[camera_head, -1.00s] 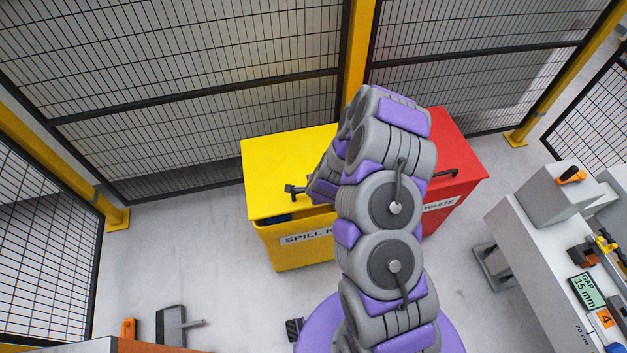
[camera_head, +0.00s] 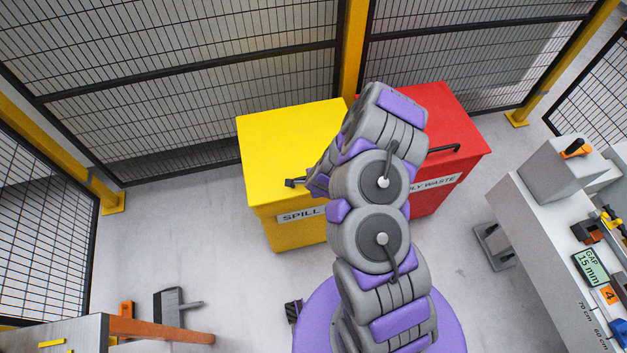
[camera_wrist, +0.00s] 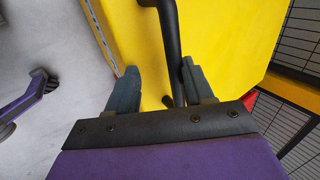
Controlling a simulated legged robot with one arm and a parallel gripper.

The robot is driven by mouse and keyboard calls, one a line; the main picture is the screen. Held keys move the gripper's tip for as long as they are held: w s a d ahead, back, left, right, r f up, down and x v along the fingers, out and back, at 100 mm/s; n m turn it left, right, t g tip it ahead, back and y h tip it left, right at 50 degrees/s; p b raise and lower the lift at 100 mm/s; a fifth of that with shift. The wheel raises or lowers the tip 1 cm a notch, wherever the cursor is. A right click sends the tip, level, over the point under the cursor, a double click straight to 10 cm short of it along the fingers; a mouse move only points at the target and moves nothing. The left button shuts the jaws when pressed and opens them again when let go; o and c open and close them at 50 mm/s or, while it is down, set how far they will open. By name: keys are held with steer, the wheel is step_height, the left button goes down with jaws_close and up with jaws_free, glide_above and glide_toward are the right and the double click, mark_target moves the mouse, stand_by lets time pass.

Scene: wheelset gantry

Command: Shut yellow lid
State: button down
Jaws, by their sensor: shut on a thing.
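The yellow lid (camera_head: 280,140) tops the yellow spill bin (camera_head: 285,237) in the head view. Its front edge meets the bin, with no gap visible on the part I can see. My arm hides the bin's right side. The lid's black bar handle (camera_head: 295,182) sticks out left of my arm. The yellow lid (camera_wrist: 235,35) lies right behind the fingers there.
A red waste bin (camera_head: 455,130) with a shut lid stands close on the right. Mesh fencing (camera_head: 190,60) and a yellow post (camera_head: 357,45) stand behind. A grey bench (camera_head: 545,225) is at right. Open floor (camera_head: 190,235) lies left of the yellow bin.

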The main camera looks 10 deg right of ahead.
steer(key=c, duration=1)
jaws_free()
steer(key=shift+s+a+f+g, duration=0.15)
steer(key=shift+s+f, duration=0.2)
steer(key=shift+s, duration=0.15)
steer(key=shift+s+a+f+g, duration=0.15)
steer(key=shift+s+f, duration=0.2)
steer(key=shift+s, duration=0.1)
steer(key=shift+c, duration=0.5)
steer(key=shift+s+r, duration=0.1)
steer(key=shift+r, duration=0.05)
steer(key=w+p+v, duration=0.1)
steer(key=p+v, duration=1.5)
steer(key=v, duration=0.1)
steer(key=shift+w+d+r+p, duration=0.15)
steer(key=shift+d+r+p, duration=0.15)
steer(key=shift+r+p, duration=0.15)
